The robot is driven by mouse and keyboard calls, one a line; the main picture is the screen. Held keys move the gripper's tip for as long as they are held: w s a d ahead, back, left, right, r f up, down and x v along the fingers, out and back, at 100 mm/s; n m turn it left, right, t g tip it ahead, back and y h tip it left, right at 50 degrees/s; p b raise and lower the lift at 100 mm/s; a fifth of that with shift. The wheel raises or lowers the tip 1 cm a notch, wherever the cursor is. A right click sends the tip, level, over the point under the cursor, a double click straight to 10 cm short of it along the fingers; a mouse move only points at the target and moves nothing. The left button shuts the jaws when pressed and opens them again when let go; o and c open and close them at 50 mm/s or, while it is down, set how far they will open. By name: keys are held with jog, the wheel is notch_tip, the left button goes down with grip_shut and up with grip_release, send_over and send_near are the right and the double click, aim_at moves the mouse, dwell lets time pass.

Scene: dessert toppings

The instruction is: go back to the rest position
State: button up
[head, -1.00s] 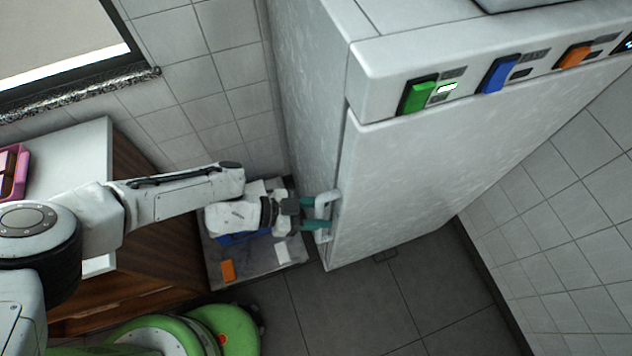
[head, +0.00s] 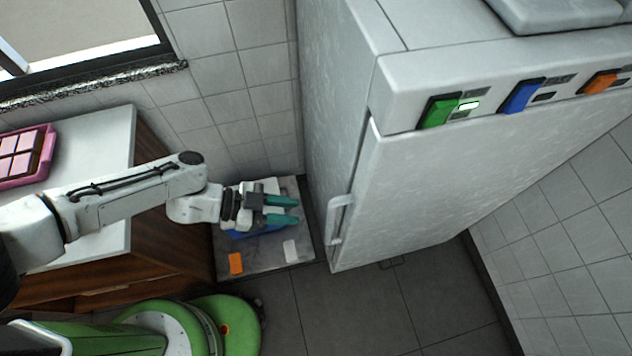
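My gripper (head: 296,210) has two teal fingers held apart with nothing between them. It is above a low grey surface, to the left of the fridge and clear of it. The tall white fridge (head: 430,190) stands at the right with its door closed. Its vertical door handle (head: 338,218) is to the right of my fingertips, with a gap between them.
A wooden cabinet with a white top (head: 95,185) stands at the left, with a pink tray (head: 48,165) of pink squares on it. The low grey slab (head: 265,258) bears orange, white and blue pieces. Grey floor (head: 360,310) is clear in front of the fridge.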

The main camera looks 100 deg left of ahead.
dwell(0.4)
jog(key=w+d+f+n+g+y+b, duration=0.25)
jog(key=w+d+f, duration=0.45)
jog(key=d+f, duration=0.45)
jog(key=w+d+f+g+h, duration=0.1)
jog(key=w+d+f+g, duration=0.2)
jog(key=d, duration=0.5)
jog(key=w+d+f+g, duration=0.1)
jog(key=w+d+f, duration=0.2)
jog(key=w+d, duration=0.3)
jog(key=w+d+r+m+g+h+b, duration=0.1)
jog(key=d+r, duration=0.3)
jog(key=d, duration=0.5)
jog(key=w+d+r+m+g+h+b, duration=0.1)
jog(key=w+d+r+m+g+h, duration=0.1)
jog(key=d, duration=0.7)
jog(key=w+d+r+m+g+h+b, duration=0.1)
jog(key=w+d+r+m+g+h, duration=0.1)
jog(key=d+r, duration=0.5)
jog(key=w+d+m, duration=0.1)
jog(key=d, duration=0.2)
jog(key=shift+g, duration=0.35)
jog(key=shift+d, duration=0.1)
